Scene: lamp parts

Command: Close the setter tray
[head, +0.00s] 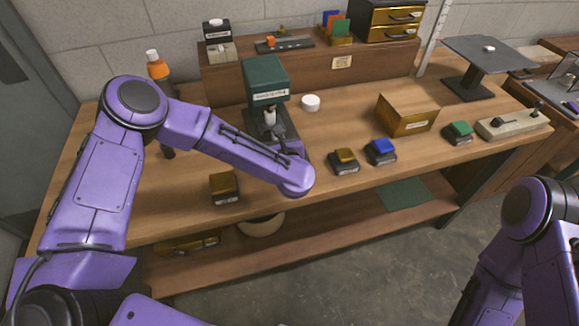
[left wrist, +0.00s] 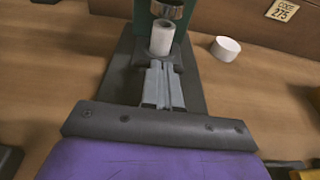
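The setter is a green-headed press (head: 265,80) on a dark base, standing on the bench left of centre. Its dark tray with a pale cylinder (left wrist: 161,38) on it sits under the green head, partly hidden in the head view by my left arm. In the left wrist view my left gripper (left wrist: 163,68) points at the tray's front, its two grey fingers side by side with nothing seen between them. The fingertips are just in front of the cylinder's holder; I cannot tell whether they touch it. My right gripper is out of view.
A white round cap (head: 311,102) lies right of the setter. A brass box (head: 406,116) and several small coloured blocks, including a blue one (head: 380,149), stand along the bench (head: 330,130). An orange-topped bottle (head: 156,66) stands behind my left arm.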

